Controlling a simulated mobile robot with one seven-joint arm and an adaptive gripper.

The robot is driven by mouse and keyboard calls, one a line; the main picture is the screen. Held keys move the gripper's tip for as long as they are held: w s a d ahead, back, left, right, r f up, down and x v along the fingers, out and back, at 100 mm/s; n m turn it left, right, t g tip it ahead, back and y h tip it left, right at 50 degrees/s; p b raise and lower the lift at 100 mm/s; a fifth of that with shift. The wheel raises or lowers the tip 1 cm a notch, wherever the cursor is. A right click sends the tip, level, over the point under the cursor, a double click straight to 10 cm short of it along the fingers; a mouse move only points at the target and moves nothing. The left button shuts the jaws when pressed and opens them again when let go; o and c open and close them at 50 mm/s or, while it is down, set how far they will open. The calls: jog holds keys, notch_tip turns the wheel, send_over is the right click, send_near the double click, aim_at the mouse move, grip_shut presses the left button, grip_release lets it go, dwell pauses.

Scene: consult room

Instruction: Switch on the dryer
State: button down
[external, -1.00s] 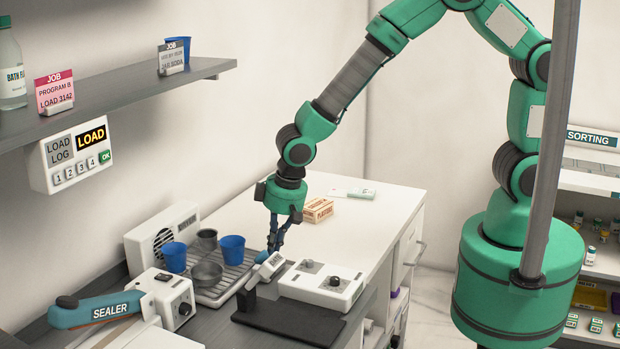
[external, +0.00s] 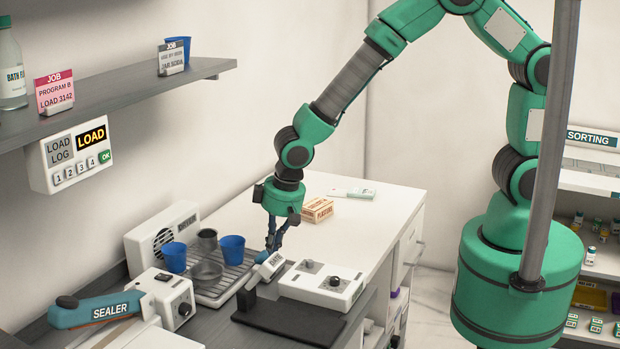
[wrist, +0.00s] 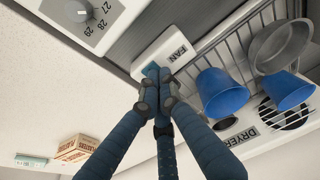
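The dryer (external: 180,218) is a white box with a round grille, standing against the wall at the back of the counter. In the wrist view its label, DRYER (wrist: 240,138), appears upside down beside the grille. A small white box marked FAN (wrist: 178,54) lies just beyond my fingertips in the wrist view; it also shows below my gripper in the external view (external: 269,265). My gripper (wrist: 154,76) has its blue fingers drawn together, with nothing seen between them. The fingertips overlap the FAN box's near end; I cannot tell if they touch. They hide part of its face.
Blue cups (external: 232,248) and metal vessels (external: 206,273) stand on a wire rack (external: 225,290) before the dryer. A plasters box (external: 317,210) sits behind on clear white counter.

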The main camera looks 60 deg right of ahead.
jog(key=shift+w, duration=0.25)
jog(key=shift+r, duration=0.15)
jog(key=shift+r+p, duration=0.35)
jog(key=shift+r, duration=0.25)
jog(key=s+p+v, duration=0.2)
jog(key=v, duration=1)
jog(key=shift+s, duration=0.1)
